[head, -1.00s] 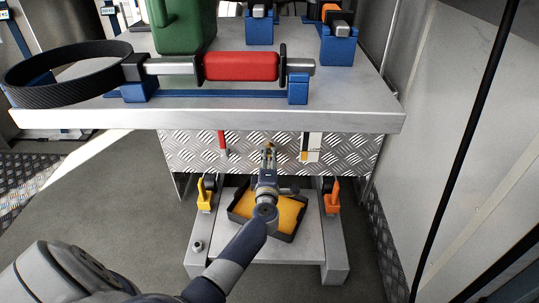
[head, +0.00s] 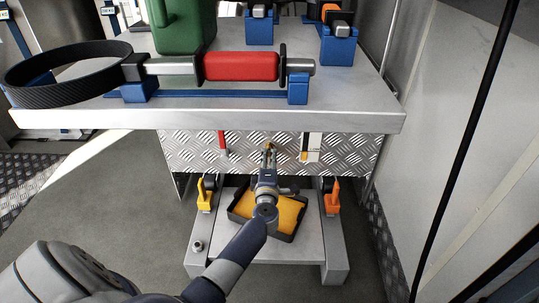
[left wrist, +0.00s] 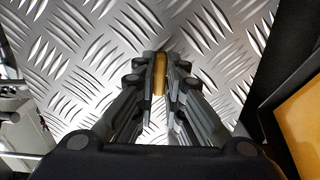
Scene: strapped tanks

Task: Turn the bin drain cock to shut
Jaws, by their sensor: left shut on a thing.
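My left gripper (head: 268,155) is in front of the diamond-plate bin (head: 350,155) under the bench. Its fingers are closed on a narrow brass-yellow handle (left wrist: 159,73), which I take to be the bin drain cock. In the left wrist view the handle runs up and down the picture between the fingertips, with the plate close behind. In the head view the gripper hides most of the handle, and how far it is turned cannot be told. My right gripper is not in view.
A red lever (head: 222,142) and a dark lever with a yellow tip (head: 305,146) hang on the plate. Below are a black tray with a yellow inside (head: 288,212), a yellow clamp (head: 205,194) and an orange clamp (head: 332,197). The bench top (head: 370,118) overhangs my gripper.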

